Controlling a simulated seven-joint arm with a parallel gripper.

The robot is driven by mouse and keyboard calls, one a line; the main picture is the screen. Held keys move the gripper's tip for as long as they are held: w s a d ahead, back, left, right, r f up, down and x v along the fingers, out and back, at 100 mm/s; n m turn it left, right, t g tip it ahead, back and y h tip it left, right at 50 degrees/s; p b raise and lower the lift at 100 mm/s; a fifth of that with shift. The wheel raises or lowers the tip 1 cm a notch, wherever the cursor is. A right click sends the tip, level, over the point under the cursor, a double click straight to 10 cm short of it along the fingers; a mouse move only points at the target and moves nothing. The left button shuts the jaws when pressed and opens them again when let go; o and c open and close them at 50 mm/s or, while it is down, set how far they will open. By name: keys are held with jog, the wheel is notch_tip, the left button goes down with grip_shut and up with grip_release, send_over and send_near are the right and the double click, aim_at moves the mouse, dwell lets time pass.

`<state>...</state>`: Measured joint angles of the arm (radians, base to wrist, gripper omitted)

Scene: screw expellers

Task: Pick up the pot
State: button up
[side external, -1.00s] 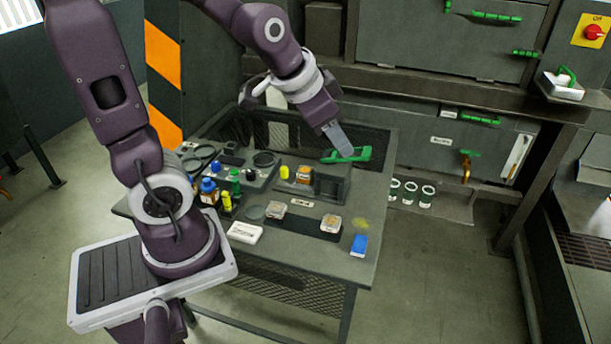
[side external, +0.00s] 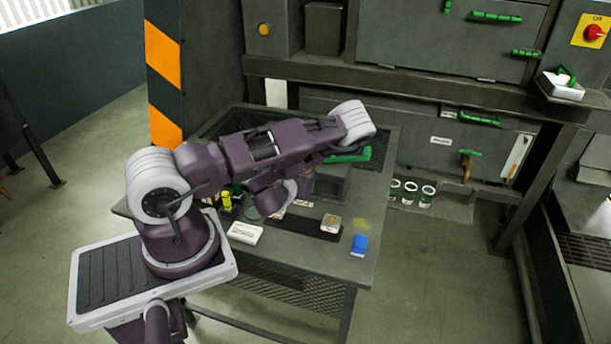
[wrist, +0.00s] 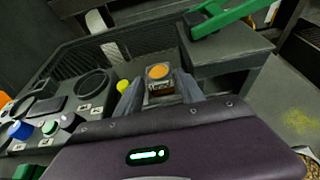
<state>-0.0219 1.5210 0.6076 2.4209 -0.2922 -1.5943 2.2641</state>
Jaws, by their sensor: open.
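A small pot (wrist: 158,71) with a round orange top and a pale label on its front stands upright on the table in the wrist view. My gripper (wrist: 158,80) is open. Its two grey fingers point toward the pot, which appears between their tips. I cannot tell whether a finger touches it. In the side view, my arm is folded low over the table and hides the pot and most of my gripper.
A dark box (wrist: 225,55) with a green handle (wrist: 222,18) stands close right of the pot. A yellow-capped item (wrist: 124,86) is close on its left. A white case (side external: 245,232) and blue block (side external: 359,245) lie near the table's front.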

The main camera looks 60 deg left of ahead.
jog(key=x, duration=0.5)
jog(key=shift+f, duration=0.15)
jog(key=shift+s, duration=0.1)
grip_shut()
